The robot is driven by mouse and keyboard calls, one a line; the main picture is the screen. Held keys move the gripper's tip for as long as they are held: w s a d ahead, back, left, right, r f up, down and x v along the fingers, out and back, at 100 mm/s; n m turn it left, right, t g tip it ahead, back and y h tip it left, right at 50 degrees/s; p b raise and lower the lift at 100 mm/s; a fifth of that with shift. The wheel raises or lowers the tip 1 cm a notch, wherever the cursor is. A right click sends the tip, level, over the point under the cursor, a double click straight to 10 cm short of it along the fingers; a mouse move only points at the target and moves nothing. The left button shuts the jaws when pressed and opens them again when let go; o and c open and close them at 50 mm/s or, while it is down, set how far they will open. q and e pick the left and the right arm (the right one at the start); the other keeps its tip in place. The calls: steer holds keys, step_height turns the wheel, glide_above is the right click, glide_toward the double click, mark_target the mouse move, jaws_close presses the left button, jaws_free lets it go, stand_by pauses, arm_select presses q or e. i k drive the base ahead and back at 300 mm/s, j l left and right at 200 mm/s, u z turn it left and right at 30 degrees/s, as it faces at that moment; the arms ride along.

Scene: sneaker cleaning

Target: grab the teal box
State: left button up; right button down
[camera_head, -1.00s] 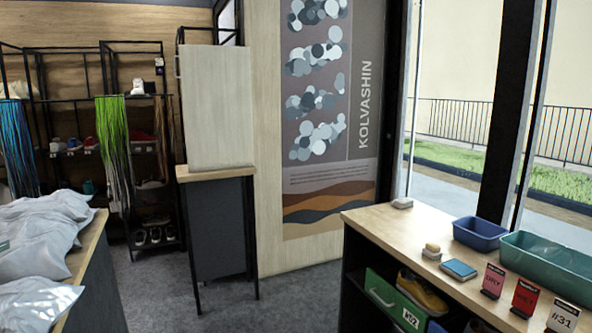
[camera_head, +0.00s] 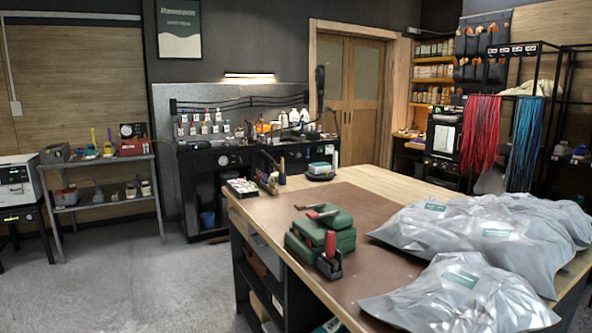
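No box in this view is clearly the teal box. Dark green cases (camera_head: 322,236) lie together on the brown mat of the worktable, with small red-handled tools on and in front of them. Neither of my grippers is in view.
The worktable (camera_head: 375,178) fills the middle right, with silvery bags (camera_head: 480,240) over its right side. A dark bench (camera_head: 222,180) and a grey shelf unit (camera_head: 100,199) stand behind and left. Grey floor (camera_head: 130,275) is free at left front.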

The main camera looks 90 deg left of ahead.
mark_target(317, 168)
steer(key=u, duration=2.7)
steer(key=i+j+u, duration=0.5)
steer(key=i+u, duration=0.2)
steer(key=i, duration=0.25)
steer(key=i+j+u, duration=0.1)
steer(key=i+u, duration=0.2)
steer(key=i, duration=0.2)
steer(key=i+u, duration=0.1)
steer(key=i, duration=2.2)
steer(key=i+z, duration=0.1)
steer(key=i, duration=0.4)
steer(key=i+j+z, duration=0.1)
steer(key=i, duration=0.45)
steer(key=i+j+z, duration=0.1)
steer(key=i, duration=0.4)
steer(key=i+j+z, duration=0.1)
steer(key=i, duration=0.4)
steer(key=i+l+z, duration=0.15)
steer(key=i+z, duration=0.15)
steer(key=z, duration=0.2)
steer(key=i+z, duration=0.35)
steer(key=z, duration=0.15)
steer(key=i+j+z, duration=0.1)
steer(key=i+z, duration=0.2)
steer(key=z, duration=0.2)
steer(key=i+j+z, duration=0.2)
steer(key=z, duration=0.3)
steer(key=i+j, duration=0.05)
steer(key=i, duration=0.05)
